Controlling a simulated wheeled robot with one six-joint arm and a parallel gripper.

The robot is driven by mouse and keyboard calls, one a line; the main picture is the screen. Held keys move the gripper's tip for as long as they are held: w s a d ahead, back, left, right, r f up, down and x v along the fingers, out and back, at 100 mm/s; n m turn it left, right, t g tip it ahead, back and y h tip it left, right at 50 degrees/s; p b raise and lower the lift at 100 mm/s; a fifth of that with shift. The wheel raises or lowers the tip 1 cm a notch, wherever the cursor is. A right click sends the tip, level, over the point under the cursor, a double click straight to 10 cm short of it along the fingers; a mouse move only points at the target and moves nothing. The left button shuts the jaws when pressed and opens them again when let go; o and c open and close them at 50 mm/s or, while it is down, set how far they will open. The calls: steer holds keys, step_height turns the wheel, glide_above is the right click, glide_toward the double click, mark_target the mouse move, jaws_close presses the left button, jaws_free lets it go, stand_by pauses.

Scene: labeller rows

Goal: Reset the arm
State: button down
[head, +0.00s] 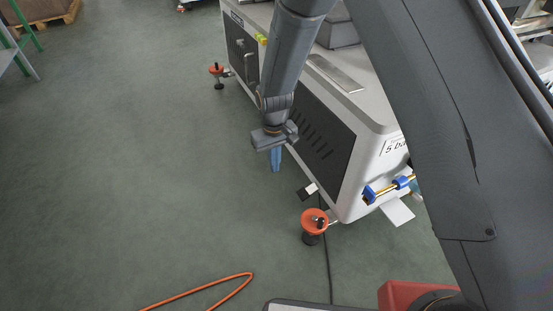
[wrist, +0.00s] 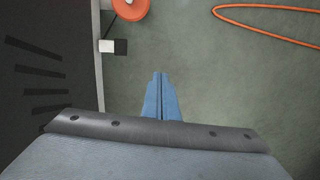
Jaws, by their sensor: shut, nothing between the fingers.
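My gripper (head: 276,160) hangs from my grey arm in the head view, in front of the long side of a grey and white machine (head: 365,115). Its blue fingers point down and are shut together with nothing between them. In the wrist view my gripper (wrist: 161,78) shows its two blue fingertips side by side over the bare green floor. The machine's dark vented panel (wrist: 40,75) is to the left of the fingers, apart from them.
An orange-topped levelling foot (head: 314,221) stands by the machine's near corner, another (head: 216,70) farther back. A blue fitting (head: 385,189) juts from the machine's end. An orange cable (head: 205,288) lies on the floor. The floor (head: 120,150) to the left is clear.

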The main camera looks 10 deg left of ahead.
steer(key=s+d+r, duration=0.4)
steer(key=s+r, duration=0.8)
steer(key=s, duration=0.2)
steer(key=s+d+r, duration=0.4)
steer(key=s+r, duration=0.8)
steer(key=s, duration=0.1)
steer(key=d+r+m+p, duration=0.3)
steer(key=d+r+p, duration=0.7)
steer(key=r+p, duration=0.3)
steer(key=d+r+m+p, duration=0.3)
steer(key=d+r+p, duration=0.7)
steer(key=r+p, duration=0.3)
steer(key=p, duration=0.3)
steer(key=shift+s+d+r+m, duration=0.15)
steer(key=shift+d+r+m, duration=0.05)
steer(key=shift+m, duration=0.2)
steer(key=shift+a, duration=0.1)
